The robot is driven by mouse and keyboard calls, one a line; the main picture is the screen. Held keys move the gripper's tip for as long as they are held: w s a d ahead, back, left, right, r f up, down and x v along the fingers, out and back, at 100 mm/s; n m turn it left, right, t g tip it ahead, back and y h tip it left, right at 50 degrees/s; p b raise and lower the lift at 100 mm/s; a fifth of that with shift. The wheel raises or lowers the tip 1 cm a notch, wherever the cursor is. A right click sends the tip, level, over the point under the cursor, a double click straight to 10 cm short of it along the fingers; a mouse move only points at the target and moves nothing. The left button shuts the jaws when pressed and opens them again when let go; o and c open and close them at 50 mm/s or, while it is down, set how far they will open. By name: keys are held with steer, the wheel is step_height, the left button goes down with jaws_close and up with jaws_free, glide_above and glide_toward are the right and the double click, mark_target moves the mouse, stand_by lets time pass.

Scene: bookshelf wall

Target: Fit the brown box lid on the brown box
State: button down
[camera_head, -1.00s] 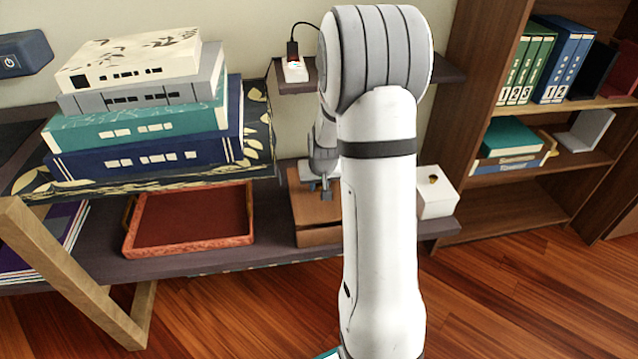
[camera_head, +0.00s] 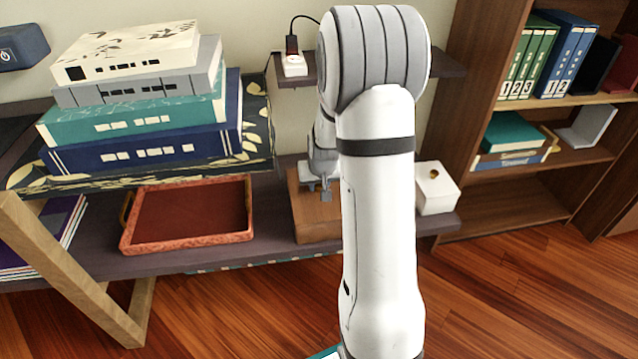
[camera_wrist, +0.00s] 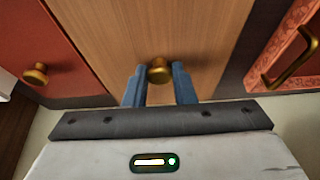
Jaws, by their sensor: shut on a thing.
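The brown box (camera_head: 318,230) stands on the lower shelf, partly hidden behind my arm. The brown box lid (camera_head: 304,200) is on top of it, and no clear gap shows between them. In the wrist view the lid (camera_wrist: 110,30) is a wood-grained panel with a round brass knob (camera_wrist: 159,68). My gripper (camera_wrist: 159,84) is shut on this knob, one blue finger on each side. In the head view my gripper (camera_head: 318,190) is small, above the lid. Whether the lid is fully seated all round is hidden.
A red tray (camera_head: 128,238) lies left of the box, and a white box (camera_head: 436,198) with a gold knob stands to the right. A dark red surface with a brass knob (camera_wrist: 36,74) is close beside the lid. An upper shelf (camera_head: 446,68) is above.

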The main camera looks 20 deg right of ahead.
steer(key=c, duration=1.1)
jaws_free()
steer(key=p+v, duration=0.3)
steer(key=v, duration=0.4)
steer(key=shift+s+r, duration=0.15)
steer(key=shift+r, duration=0.2)
steer(key=s+a+r+n+p, duration=0.1)
steer(key=s+a+r+p, duration=0.3)
steer(key=s+r+p, duration=0.3)
steer(key=s+a+r+n+g+p, duration=0.1)
steer(key=s+a+r+p, duration=0.4)
steer(key=r+p, duration=1)
steer(key=s+a+r+n+y+p, duration=0.1)
steer(key=s+a+r+p, duration=0.4)
steer(key=r, duration=1.8)
steer(key=shift+s+a+r+g+p, duration=0.1)
steer(key=shift+s+g+p, duration=0.3)
steer(key=shift+s+p, duration=2.6)
